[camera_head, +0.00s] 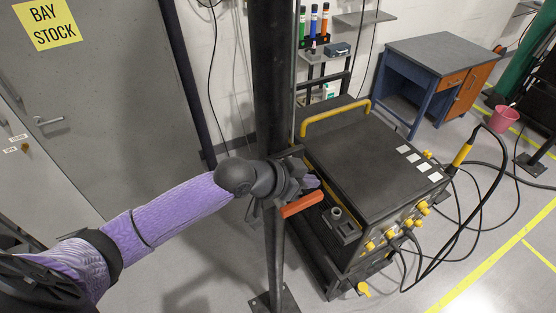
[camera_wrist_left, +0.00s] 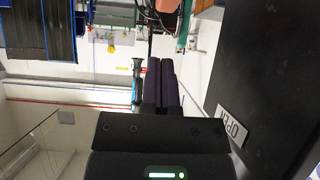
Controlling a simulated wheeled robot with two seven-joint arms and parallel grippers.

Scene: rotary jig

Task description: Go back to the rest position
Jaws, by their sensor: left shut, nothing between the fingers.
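My left arm, in a purple sleeve, reaches in from the left of the head view. My left gripper (camera_head: 312,181) is beside the dark post, just above an orange handle (camera_head: 303,204). Its fingers (camera_wrist_left: 162,84) lie together in the left wrist view, shut with nothing between them. Whether the gripper touches the handle I cannot tell. My right gripper is in neither view.
A black machine (camera_head: 372,150) with yellow handles and knobs stands right of the post (camera_head: 271,80). Cables trail over the floor at right. A blue and orange workbench (camera_head: 440,52) and a pink bucket (camera_head: 503,117) stand behind. A grey door (camera_head: 110,100) fills the left.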

